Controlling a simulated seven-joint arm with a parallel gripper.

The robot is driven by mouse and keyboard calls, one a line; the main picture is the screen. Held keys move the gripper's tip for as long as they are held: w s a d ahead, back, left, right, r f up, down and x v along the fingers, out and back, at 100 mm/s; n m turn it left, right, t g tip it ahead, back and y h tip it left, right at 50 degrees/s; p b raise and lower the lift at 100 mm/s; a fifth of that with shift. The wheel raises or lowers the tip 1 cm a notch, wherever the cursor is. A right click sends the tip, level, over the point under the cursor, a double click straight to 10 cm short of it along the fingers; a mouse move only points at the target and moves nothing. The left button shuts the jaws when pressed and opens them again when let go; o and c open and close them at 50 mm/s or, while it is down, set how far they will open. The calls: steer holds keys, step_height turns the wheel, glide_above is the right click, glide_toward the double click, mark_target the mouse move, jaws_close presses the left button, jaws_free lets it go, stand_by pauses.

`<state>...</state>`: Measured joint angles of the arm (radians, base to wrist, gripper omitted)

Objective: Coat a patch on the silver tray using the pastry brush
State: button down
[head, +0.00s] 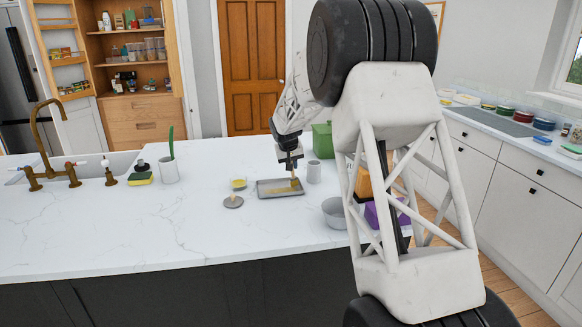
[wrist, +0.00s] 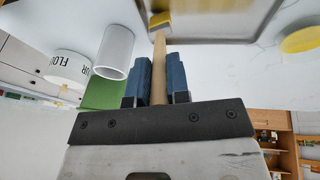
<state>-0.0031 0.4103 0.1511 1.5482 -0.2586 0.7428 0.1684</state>
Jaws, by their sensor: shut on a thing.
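The silver tray (head: 262,185) lies flat on the white counter near its right end. Its inside looks brownish-yellow in part, and its rim also shows at the top of the wrist view (wrist: 215,41). My gripper (head: 292,166) is above the tray and shut on the pastry brush (head: 295,183). In the wrist view my blue fingers (wrist: 158,80) close on both sides of the brush's light wooden handle (wrist: 159,55). The brush's yellowish head (wrist: 160,20) is over or on the tray; I cannot tell whether the bristles touch.
A small yellow-filled dish (head: 239,184) and a round grey item (head: 233,202) sit left of the tray. A pale cylinder (head: 314,171) stands close to its right, with a grey bowl (head: 335,212) nearer and a green box (head: 321,138) behind. The counter's front left is clear.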

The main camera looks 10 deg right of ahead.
steer(key=shift+a, duration=6.55)
steer(key=shift+w+d, duration=0.25)
steer(key=shift+d, duration=1.95)
steer(key=shift+w+d, duration=0.25)
steer(key=shift+d, duration=2)
steer(key=shift+w+d, duration=0.25)
steer(key=shift+d, duration=1.95)
steer(key=shift+d+r, duration=0.15)
steer(key=shift+d, duration=0.1)
steer(key=shift+a+r, duration=0.1)
steer(key=shift+r, duration=3.75)
steer(key=s+a+r, duration=0.1)
steer(key=a+r, duration=0.1)
steer(key=a, duration=0.4)
steer(key=s+a+r, duration=0.2)
steer(key=a, duration=0.5)
steer(key=shift+a, duration=0.2)
steer(key=shift+f, duration=0.15)
